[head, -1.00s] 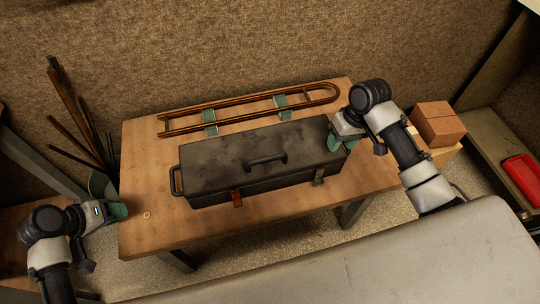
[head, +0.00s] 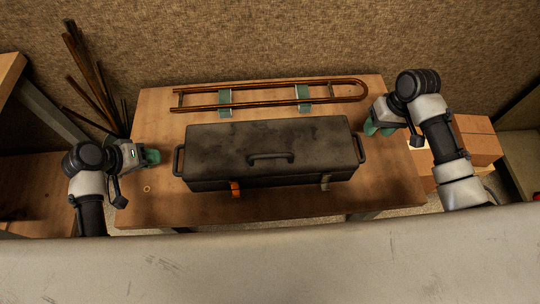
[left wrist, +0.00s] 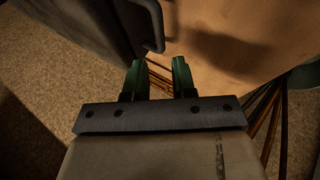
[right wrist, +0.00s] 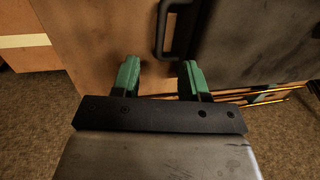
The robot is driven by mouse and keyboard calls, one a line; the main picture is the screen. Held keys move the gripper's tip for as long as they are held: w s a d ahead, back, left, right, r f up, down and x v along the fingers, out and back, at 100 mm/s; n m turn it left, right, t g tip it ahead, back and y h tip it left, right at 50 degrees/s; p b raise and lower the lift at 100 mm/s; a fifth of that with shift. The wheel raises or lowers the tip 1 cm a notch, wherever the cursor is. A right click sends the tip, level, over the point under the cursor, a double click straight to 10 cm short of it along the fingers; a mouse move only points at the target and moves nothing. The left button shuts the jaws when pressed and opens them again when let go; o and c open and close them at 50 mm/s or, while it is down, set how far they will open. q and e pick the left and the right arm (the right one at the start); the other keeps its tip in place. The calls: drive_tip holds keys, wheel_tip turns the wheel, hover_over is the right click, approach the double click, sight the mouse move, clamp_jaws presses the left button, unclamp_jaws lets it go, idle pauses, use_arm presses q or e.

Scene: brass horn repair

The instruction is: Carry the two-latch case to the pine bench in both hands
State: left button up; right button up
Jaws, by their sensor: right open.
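The dark two-latch case (head: 225,150) lies lid up on a wooden bench (head: 150,205). It has a top handle (head: 270,157), an orange latch (head: 235,188) and a duller latch (head: 325,182) on its front, and a loop handle at each end. My left gripper (head: 152,157) is open and empty, just left of the left end handle (head: 177,161). That handle also shows in the left wrist view (left wrist: 157,28), ahead of the fingers. My right gripper (head: 374,128) is open and empty beside the right end handle (head: 361,148), which shows between and beyond the fingers in the right wrist view (right wrist: 163,32).
A copper-coloured slide (head: 265,102) rests on green supports behind the case. A small ring (head: 147,189) lies at the bench's front left. Cardboard boxes (head: 475,145) stand at right, dark rods (head: 90,75) at left. Another wooden surface (head: 38,185) is at far left.

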sight(175, 157)
use_arm(q)
drive_tip(key=x, duration=0.9)
use_arm(e)
drive_tip(key=f, duration=0.3)
drive_tip(key=a+f, duration=0.1)
drive_tip(key=f, duration=0.2)
drive_tip(key=a+f, duration=0.1)
drive_tip(key=f, duration=0.2)
drive_tip(key=shift+r, duration=0.1)
use_arm(q)
drive_tip(key=c, duration=0.4)
use_arm(e)
drive_tip(key=c, duration=0.4)
use_arm(q)
clamp_jaws()
use_arm(e)
drive_tip(key=shift+d, duration=0.1)
clamp_jaws()
drive_tip(key=shift+r, duration=0.1)
